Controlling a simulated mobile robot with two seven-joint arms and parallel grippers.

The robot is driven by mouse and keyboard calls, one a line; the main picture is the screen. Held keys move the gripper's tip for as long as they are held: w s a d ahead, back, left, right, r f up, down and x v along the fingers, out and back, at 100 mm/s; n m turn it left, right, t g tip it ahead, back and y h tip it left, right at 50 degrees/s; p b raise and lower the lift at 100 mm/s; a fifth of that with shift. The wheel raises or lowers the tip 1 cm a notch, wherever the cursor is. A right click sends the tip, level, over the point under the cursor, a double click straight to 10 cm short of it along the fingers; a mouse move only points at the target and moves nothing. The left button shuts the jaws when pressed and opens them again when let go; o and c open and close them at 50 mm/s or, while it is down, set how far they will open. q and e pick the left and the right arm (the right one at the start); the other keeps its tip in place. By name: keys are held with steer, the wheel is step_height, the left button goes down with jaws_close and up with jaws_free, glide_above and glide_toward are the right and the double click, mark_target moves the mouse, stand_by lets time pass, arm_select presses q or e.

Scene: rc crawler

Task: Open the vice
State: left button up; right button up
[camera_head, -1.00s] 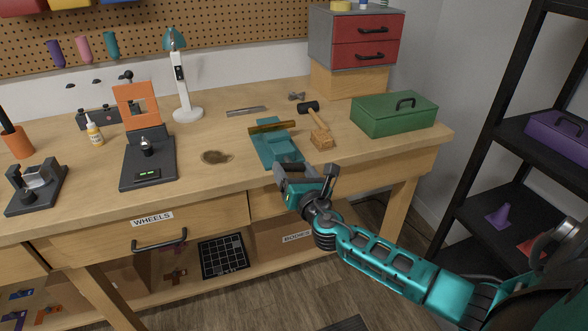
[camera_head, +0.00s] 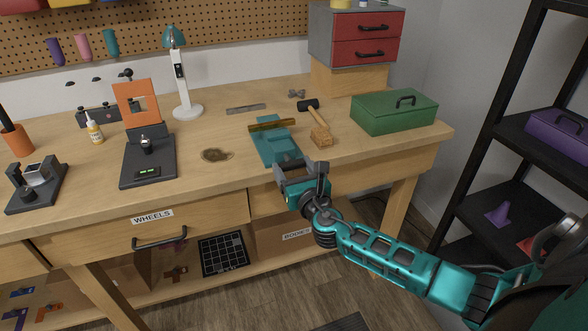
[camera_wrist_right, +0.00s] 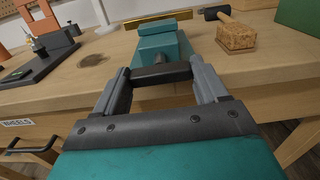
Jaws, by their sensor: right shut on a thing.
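The teal vice (camera_head: 276,149) sits at the front edge of the wooden workbench, with a brass-coloured bar (camera_head: 271,124) lying across it. In the right wrist view the vice body (camera_wrist_right: 160,42) is straight ahead, and the brass bar (camera_wrist_right: 158,20) is behind it. My right gripper (camera_head: 298,169) is at the front of the vice, just off the bench edge. It is shut on the dark vice handle (camera_wrist_right: 160,75), which lies crosswise between its fingers. The handle's short screw shows between the handle and the vice body. My left gripper is not in view.
A black stand with an orange frame (camera_head: 139,104) is to the left. A drawer marked WHEELS (camera_head: 150,222) is below the bench top.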

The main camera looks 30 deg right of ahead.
steer(key=o, duration=1.1)
steer(key=shift+c, duration=0.2)
steer(key=shift+s, duration=0.1)
steer(key=v, duration=1.2)
steer(key=shift+s, duration=0.4)
steer(key=shift+f, duration=0.1)
